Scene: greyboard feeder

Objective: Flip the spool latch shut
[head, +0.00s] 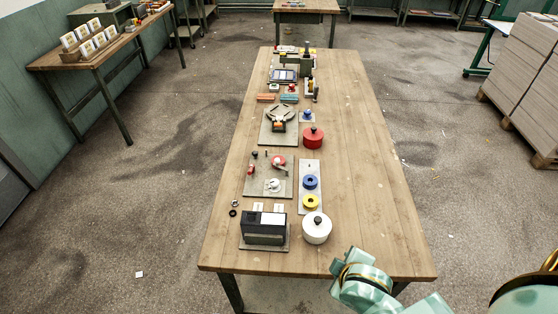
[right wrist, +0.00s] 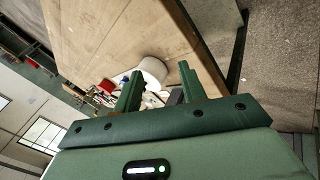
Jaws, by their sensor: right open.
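A grey plate (head: 250,186) on the long wooden table carries a white round hub (head: 273,185), a red round part (head: 279,160) and a small red-and-black part (head: 251,169). These look like the spool latch fixture, but I cannot tell which part is the latch or whether it is shut. My right gripper (right wrist: 158,78) is open and empty in the right wrist view. Its arm reaches over the table's near right corner in the head view, well away from that plate. My left gripper is not in view.
A white lidded pot (head: 316,229), a black box (head: 263,228) and a pale plate with blue (head: 311,182) and yellow (head: 310,202) rings stand near the fixture. A red pot (head: 313,138) stands farther back. The table's right side (head: 365,170) is clear.

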